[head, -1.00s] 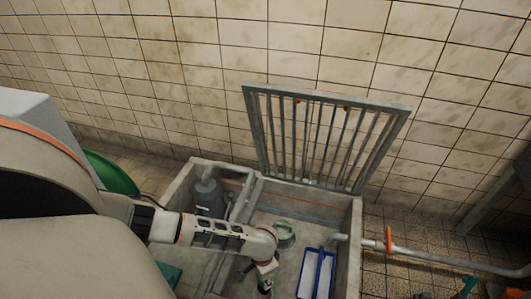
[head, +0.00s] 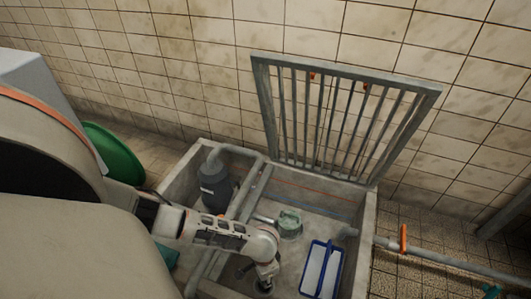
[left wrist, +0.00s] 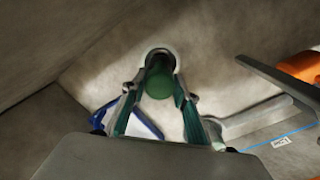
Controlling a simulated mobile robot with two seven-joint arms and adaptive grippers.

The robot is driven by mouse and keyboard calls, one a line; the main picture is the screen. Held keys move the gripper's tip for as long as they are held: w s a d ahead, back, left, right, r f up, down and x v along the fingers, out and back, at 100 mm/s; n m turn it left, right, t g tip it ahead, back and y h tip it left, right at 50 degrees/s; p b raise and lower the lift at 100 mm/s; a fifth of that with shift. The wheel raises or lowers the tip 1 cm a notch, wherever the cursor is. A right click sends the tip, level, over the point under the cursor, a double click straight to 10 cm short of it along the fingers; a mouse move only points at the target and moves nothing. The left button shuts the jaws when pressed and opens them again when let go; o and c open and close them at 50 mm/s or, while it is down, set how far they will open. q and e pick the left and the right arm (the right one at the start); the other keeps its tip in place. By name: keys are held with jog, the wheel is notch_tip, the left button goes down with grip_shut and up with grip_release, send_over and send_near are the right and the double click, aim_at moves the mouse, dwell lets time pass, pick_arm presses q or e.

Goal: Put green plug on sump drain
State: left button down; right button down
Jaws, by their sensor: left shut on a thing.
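My left gripper (head: 264,284) reaches down into the concrete sump. In the left wrist view its two teal-lined fingers (left wrist: 158,97) are shut on the green plug (left wrist: 159,84), a round green piece. The sump drain (left wrist: 161,54) is a dark round opening with a pale ring, just beyond the plug and partly hidden by it. The plug overlaps the drain's near side in this view. I cannot tell whether it touches the ring. In the head view the gripper mostly hides the plug. My right gripper is not in view.
A blue-edged tray (head: 322,270) lies on the sump floor right of the gripper. A greenish round fitting (head: 290,223) and a dark pump (head: 214,185) stand behind. A metal grate (head: 340,120) stands raised against the wall. A pipe with an orange handle (head: 403,238) runs right.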

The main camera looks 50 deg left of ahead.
pick_arm(q)
jog(key=shift+f, duration=0.15)
jog(key=c, duration=1.5)
grip_release()
jog(key=shift+o, duration=0.2)
notch_tip(320, 180, up, 12)
